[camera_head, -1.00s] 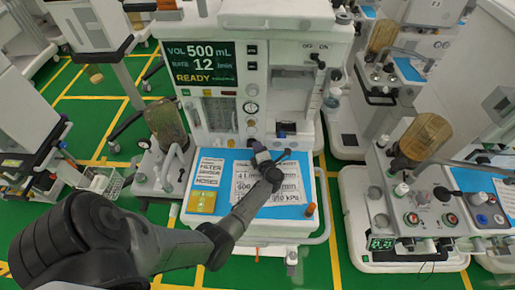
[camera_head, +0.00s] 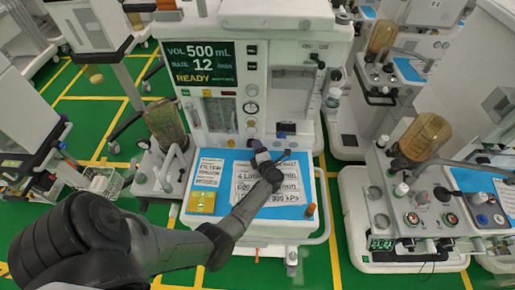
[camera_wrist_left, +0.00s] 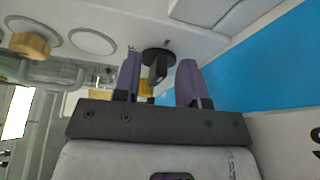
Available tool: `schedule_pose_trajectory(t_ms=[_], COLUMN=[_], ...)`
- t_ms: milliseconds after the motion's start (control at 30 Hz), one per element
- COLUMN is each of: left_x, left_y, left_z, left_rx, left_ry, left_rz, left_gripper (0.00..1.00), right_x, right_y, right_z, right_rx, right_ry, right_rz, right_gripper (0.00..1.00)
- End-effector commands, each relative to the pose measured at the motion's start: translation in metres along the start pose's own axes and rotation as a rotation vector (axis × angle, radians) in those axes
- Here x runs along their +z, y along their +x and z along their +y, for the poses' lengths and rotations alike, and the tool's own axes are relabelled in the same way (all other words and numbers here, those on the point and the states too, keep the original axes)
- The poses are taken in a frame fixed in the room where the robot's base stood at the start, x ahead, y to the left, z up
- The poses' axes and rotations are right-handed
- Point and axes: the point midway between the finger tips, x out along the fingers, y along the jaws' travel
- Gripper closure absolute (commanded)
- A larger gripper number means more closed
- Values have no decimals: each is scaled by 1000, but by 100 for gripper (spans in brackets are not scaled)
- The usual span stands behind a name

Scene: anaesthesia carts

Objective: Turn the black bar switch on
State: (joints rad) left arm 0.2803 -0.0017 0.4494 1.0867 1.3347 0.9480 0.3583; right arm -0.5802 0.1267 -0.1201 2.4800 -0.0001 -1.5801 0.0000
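In the head view a black bar switch (camera_head: 317,60) sits under OFF and ON lettering at the upper right of the middle cart. My left gripper (camera_head: 260,150) is lower, over the back of that cart's blue work surface (camera_head: 235,159). In the left wrist view the purple fingers of my left gripper (camera_wrist_left: 158,82) stand apart. A black knob with a bar and round base (camera_wrist_left: 156,62) shows between and beyond them, on a white panel. I cannot tell whether this is the labelled switch, and no contact is visible. My right gripper is not in view.
Printed papers and a yellow pad (camera_head: 201,202) lie on the blue surface. An amber-brown canister (camera_head: 166,122) stands to its left. A second cart (camera_head: 385,190) stands to the right, with green floor between. A yellow knob (camera_wrist_left: 30,45) is left of my fingers.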

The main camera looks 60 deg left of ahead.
Motion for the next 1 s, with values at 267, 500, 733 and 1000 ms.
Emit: schedule_pose_trajectory(t_ms=[267,500,733,1000], left_x=[0,0,0,0], left_y=[-21,-66,-101,-119], left_z=[1,1,0,0], left_rx=[-3,-4,-2,0], left_ry=[1,0,1,0], left_rz=[0,0,0,0], left_gripper=[62,62,62,62], right_x=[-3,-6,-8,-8], right_y=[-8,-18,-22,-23], right_z=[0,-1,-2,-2], right_rx=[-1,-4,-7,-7], right_ry=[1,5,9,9], right_rz=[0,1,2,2], right_gripper=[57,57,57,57])
